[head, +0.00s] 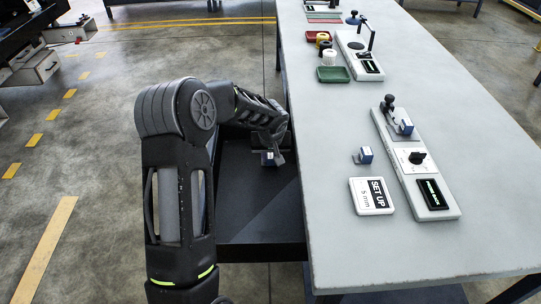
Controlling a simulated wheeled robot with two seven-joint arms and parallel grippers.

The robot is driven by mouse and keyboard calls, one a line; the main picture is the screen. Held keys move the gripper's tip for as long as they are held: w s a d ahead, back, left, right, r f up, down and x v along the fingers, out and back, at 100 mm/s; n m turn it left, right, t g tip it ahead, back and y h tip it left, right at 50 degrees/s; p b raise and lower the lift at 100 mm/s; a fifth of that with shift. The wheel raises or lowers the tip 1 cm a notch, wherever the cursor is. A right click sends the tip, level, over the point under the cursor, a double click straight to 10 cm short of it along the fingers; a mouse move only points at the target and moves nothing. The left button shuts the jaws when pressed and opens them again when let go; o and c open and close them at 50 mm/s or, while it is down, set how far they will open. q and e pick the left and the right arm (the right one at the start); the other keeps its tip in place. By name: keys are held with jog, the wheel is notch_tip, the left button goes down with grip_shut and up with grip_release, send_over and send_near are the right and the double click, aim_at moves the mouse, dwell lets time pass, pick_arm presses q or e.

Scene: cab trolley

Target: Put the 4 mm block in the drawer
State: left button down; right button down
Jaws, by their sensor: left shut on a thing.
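My left gripper (270,150) is shut on a small blue and grey block (267,159). It holds the block over a dark, flat, drawer-like surface (250,200) at the table's left side. I cannot tell whether the block touches that surface, and no size marking on it is readable. A similar blue and silver block (364,155) stands on the grey table (340,240). Another blue and silver block (404,127) sits in the white fixture (395,150) under its black clamp. My right gripper is out of view.
A card (371,196) reading "SET UP 5 mm" lies by the fixture's black display (432,194). Farther back are a second white fixture (355,48), a green tray (333,74), a red tray (316,36) and small spools. The table's near left part is clear.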

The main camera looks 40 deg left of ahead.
pick_arm(q)
jog(key=shift+f, duration=0.15)
jog(key=c, duration=1.2)
grip_release()
jog(key=shift+o, duration=0.2)
jog(key=shift+r, duration=0.35)
jog(key=v, duration=1.1)
jog(key=shift+s+r, duration=0.15)
jog(key=shift+r, duration=0.15)
